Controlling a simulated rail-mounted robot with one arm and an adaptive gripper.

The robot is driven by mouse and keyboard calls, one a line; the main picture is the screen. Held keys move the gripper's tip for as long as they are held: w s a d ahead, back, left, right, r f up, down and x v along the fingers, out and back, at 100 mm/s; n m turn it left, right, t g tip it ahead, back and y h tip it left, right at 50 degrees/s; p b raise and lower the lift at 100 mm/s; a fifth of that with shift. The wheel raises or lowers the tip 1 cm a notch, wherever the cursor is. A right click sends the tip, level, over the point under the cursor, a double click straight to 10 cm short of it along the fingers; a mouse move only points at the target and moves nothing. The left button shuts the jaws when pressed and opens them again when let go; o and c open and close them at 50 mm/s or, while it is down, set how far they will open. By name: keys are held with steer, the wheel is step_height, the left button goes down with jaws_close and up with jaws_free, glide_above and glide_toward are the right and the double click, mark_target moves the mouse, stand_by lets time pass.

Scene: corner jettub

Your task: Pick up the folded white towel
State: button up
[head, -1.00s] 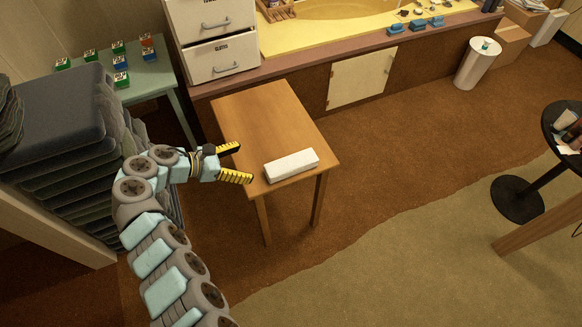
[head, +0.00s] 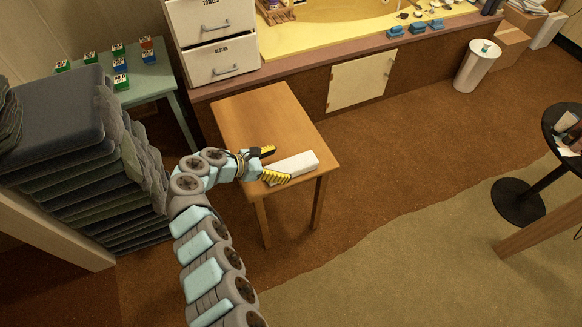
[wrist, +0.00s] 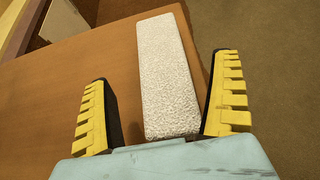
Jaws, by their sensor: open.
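The folded white towel (head: 298,165) is a long, narrow block lying on the wooden table (head: 256,112) near its front edge. In the wrist view the towel (wrist: 167,75) stretches away from me between the two yellow ridged fingers. My gripper (head: 268,164) is open at the towel's left end in the head view. In the wrist view my gripper (wrist: 158,112) has its right finger close beside the towel's near end, and a wider gap shows between the left finger and the towel. I cannot tell whether the right finger touches it. In the head view a finger hides the towel's left end.
A stack of dark cushions (head: 65,110) stands left of the table. A green side table (head: 150,80) with several small boxes and white drawers (head: 215,60) are behind. A round black table (head: 518,200) is at the right. Carpet (head: 400,170) between is clear.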

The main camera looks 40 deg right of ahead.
mark_target(289, 166)
steer(key=x, duration=0.4)
steer(key=shift+s+a+f+b, duration=0.1)
steer(key=shift+f+b, duration=0.25)
steer(key=shift+d+f, duration=0.15)
steer(key=shift+d, duration=0.2)
steer(key=shift+c, duration=0.2)
steer(key=c, duration=1.3)
